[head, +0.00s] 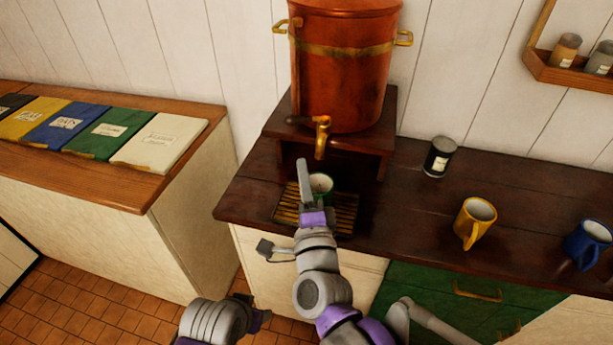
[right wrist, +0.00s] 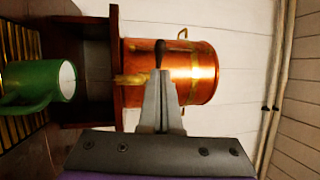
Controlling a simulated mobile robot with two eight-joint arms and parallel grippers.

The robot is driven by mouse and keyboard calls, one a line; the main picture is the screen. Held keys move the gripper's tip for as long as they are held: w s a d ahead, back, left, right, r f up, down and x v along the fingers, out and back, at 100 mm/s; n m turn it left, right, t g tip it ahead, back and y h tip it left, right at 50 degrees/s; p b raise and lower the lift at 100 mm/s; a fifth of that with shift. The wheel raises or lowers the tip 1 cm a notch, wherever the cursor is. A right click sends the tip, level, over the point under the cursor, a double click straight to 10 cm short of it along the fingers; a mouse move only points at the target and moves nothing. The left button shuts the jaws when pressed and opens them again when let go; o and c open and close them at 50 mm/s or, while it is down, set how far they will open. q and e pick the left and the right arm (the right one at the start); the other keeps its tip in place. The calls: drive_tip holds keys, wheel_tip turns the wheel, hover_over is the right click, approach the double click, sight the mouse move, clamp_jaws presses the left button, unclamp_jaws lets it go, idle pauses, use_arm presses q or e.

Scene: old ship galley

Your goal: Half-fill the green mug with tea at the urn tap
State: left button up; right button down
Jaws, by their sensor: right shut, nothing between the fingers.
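The green mug (head: 326,181) stands upright on the slatted drip tray (head: 346,217) below the urn's brass tap (head: 321,138). My right arm partly covers it in the head view. The green mug also shows at the left of the right wrist view (right wrist: 28,84); its inside looks pale, and I cannot tell any tea level. My right gripper (head: 303,163) is shut and empty, its fingertips close to the tap and its dark lever (head: 300,121). In the right wrist view the fingers (right wrist: 161,80) overlap the tap; contact cannot be told.
The copper urn (head: 345,80) stands on a wooden stand (head: 385,120) against the wall. A dark jar (head: 439,157), a yellow mug (head: 475,221) and a blue mug (head: 587,244) stand to the right. The dark counter (head: 410,215) has free room between them.

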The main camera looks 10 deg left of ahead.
sight(295, 124)
drive_tip(key=p+x, duration=0.1)
drive_tip(key=x, duration=0.9)
drive_tip(key=w+a, duration=0.2)
drive_tip(key=shift+w, duration=0.25)
drive_tip(key=shift+s+r, duration=0.1)
